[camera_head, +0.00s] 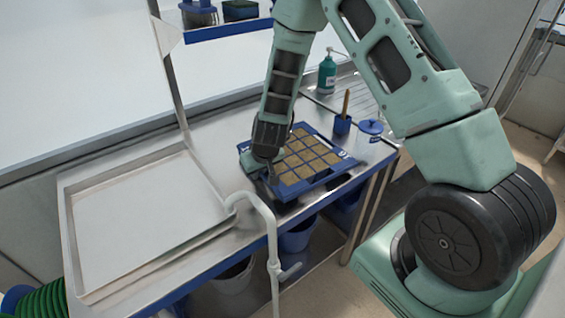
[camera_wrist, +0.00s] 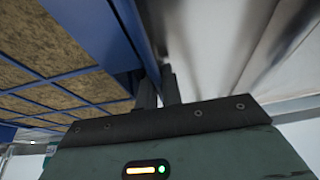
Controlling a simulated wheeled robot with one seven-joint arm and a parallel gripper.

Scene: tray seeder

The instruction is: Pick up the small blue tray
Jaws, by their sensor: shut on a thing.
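The small blue tray (camera_head: 342,168) sits on the metal bench, its cells filled with brown soil-like material. My gripper (camera_head: 271,178) is at the tray's left edge in the head view, pointing down. In the wrist view the tray's blue side wall (camera_wrist: 126,28) runs down to my gripper's dark fingers (camera_wrist: 159,88), which are close together with the rim between them. The fingertips and the exact contact are partly hidden. I cannot tell whether the tray's underside is clear of the bench.
A large shallow metal basin (camera_head: 78,238) fills the left of the bench, with a pale bent pipe (camera_head: 262,208) at its front right. A blue cup (camera_head: 342,124) with a handle, a blue lid (camera_head: 371,127) and a green bottle (camera_head: 327,74) stand behind the tray. Blue bins are below.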

